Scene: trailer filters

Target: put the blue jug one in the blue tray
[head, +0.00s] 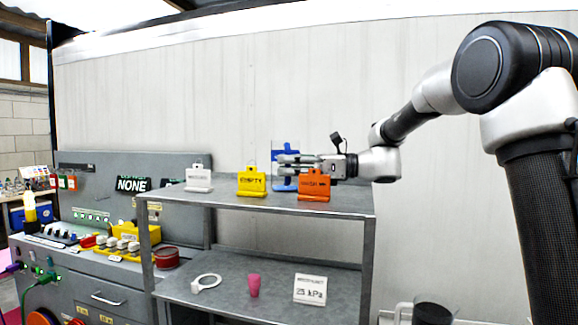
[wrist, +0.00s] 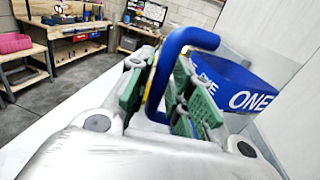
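The blue jug (wrist: 240,82) shows in the wrist view as a blue body lettered ONE, at the right beyond my fingers. A blue bar bent like a handle (wrist: 185,38) runs between my gripper's green-padded fingers (wrist: 165,85); its join to the body is hidden. In the head view, a blue piece (head: 285,183) stands on the grey shelf top, partly hidden by my gripper (head: 285,164), which reaches in from the right. The fingers lie on both sides of the handle; I cannot tell whether they press on it. I cannot make out a blue tray.
An orange sign-like holder (head: 314,188) stands close in front of my gripper. A yellow holder marked EMPTY (head: 251,184) and a white one (head: 198,180) stand further left on the shelf top (head: 345,203). A pink cup (head: 254,286) and a kPa card (head: 310,289) are below.

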